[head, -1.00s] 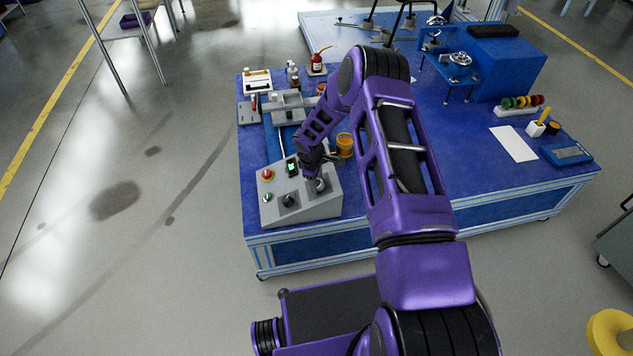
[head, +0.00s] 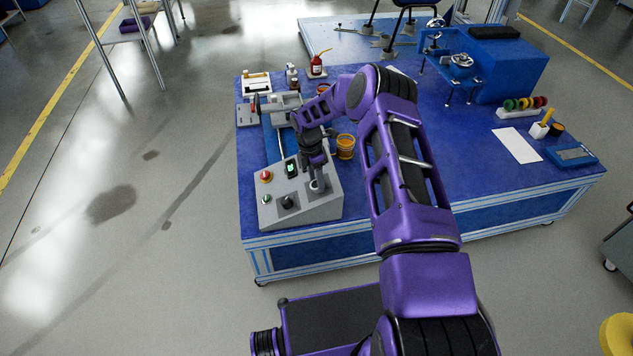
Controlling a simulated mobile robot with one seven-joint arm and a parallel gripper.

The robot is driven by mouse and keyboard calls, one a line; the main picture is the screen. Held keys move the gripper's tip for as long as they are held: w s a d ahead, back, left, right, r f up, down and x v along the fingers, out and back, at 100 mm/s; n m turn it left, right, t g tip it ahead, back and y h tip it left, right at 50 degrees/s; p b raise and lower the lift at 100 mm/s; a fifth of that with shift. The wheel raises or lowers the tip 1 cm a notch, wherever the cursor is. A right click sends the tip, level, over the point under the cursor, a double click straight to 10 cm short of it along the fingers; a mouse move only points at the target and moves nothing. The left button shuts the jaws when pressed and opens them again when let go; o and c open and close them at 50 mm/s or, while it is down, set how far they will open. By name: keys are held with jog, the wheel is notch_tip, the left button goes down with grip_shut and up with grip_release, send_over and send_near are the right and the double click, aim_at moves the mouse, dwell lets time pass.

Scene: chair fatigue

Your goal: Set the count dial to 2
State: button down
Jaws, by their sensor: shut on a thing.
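A grey sloped control box (head: 327,206) stands at the near left corner of the blue table. On its face are a red button (head: 266,176), a small lit green display (head: 291,169), a green button (head: 266,199) and a black knob (head: 287,202). My gripper (head: 318,184) points down at the right side of the face, shut on the right-hand dial there. My fingers mostly hide that dial. The dial's marks and setting, and the digit on the display, are too small to read.
An orange tub (head: 345,147) stands close behind the box, right of my wrist. A grey clamp fixture (head: 280,105) and a red oil can (head: 317,66) are farther back. A white sheet (head: 517,144) and a blue device (head: 570,156) lie at the right.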

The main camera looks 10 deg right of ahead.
jog(key=n, duration=0.2)
jog(key=n+g, duration=0.1)
jog(key=n, duration=0.2)
jog(key=shift+w+a+h, duration=0.15)
jog(key=shift+w+h, duration=0.05)
jog(key=shift+h, duration=0.2)
jog(key=n, duration=0.3)
jog(key=n+g+h, duration=0.1)
jog(key=n, duration=0.2)
jog(key=shift+a+f+h, duration=0.1)
jog(key=shift+a+h, duration=0.05)
jog(key=shift+h, duration=0.15)
jog(key=shift+n, duration=0.3)
jog(key=shift+c, duration=1.3)
grip_release()
